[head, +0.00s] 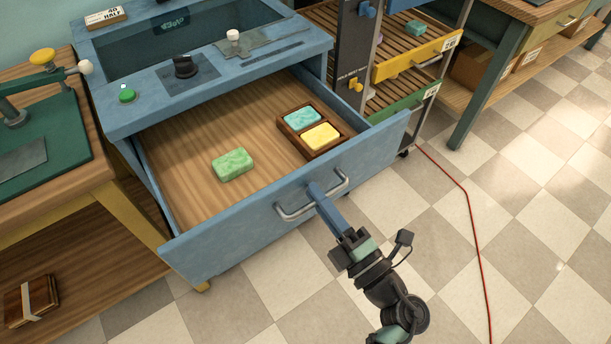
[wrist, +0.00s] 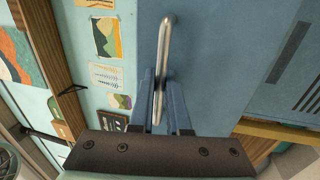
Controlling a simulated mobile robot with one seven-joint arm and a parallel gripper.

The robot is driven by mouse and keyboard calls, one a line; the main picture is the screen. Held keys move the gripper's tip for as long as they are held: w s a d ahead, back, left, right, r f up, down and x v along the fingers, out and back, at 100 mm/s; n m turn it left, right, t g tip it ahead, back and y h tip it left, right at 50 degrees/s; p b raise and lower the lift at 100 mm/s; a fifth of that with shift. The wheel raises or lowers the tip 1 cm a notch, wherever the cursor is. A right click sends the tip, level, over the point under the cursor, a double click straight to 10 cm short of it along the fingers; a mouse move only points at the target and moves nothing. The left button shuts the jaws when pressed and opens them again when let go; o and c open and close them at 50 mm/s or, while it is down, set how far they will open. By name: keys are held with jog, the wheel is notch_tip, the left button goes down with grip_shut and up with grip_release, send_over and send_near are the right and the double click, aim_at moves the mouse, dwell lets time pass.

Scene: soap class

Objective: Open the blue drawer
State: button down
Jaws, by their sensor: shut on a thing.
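The blue drawer (head: 235,230) is pulled well out of the blue bench, and its inside shows. Its front carries a curved metal handle (head: 296,213). My gripper (head: 314,190) is shut on the handle from the front, a little right of the handle's middle. In the wrist view the handle (wrist: 166,50) runs up between the blue fingers (wrist: 158,90). Inside the drawer, a green soap (head: 232,165) lies on the wooden bottom. A wooden tray (head: 311,152) beside it holds a teal soap (head: 302,118) and a yellow soap (head: 321,137).
The blue bench top (head: 215,70) has a green button (head: 127,96) and a black knob (head: 185,67). A wooden table (head: 110,190) stands close on the left. A slatted rack (head: 400,75) stands at the right. A red cable (head: 470,230) crosses the otherwise open checkered floor.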

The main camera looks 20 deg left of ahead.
jog(key=shift+r+v, duration=0.15)
jog(key=shift+v, duration=0.7)
jog(key=shift+r+v, duration=0.2)
jog(key=shift+v, duration=0.7)
jog(key=c, duration=1.2)
grip_release()
jog(key=shift+o, duration=0.2)
jog(key=shift+s+d, duration=0.1)
jog(key=shift+d, duration=0.05)
jog(key=b+v, duration=0.1)
jog(key=v, duration=1.1)
jog(key=shift+s+d, duration=0.25)
jog(key=shift+s, duration=0.05)
